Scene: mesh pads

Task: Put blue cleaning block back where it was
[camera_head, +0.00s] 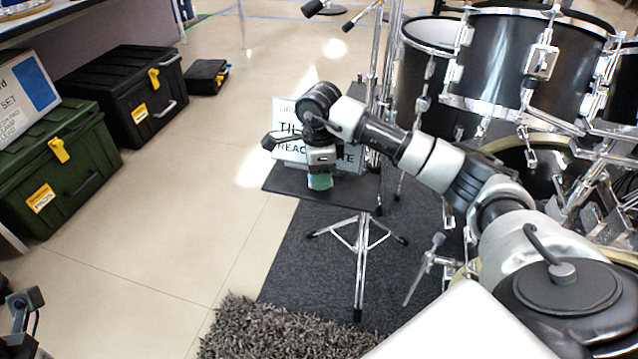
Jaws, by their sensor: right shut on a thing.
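A small block with a teal-green face (320,182) shows at the centre, just below my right gripper (320,168). My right gripper is pointing down and shut on this block. Gripper and block are over the dark flat top of a stand (285,180); I cannot tell whether the block touches it. My fingers hide the block's upper part. A white sign with black lettering (290,150) stands behind the gripper, partly covered by my arm. Part of my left gripper (22,305) shows at the lower left edge; its fingertips are not clear.
The stand's chrome tripod (360,250) rests on a dark mat (295,265). A drum kit (530,60) fills the right side. A shaggy grey rug (270,335) lies in front. Black (120,95) and green (60,165) cases stand left. The floor between is clear.

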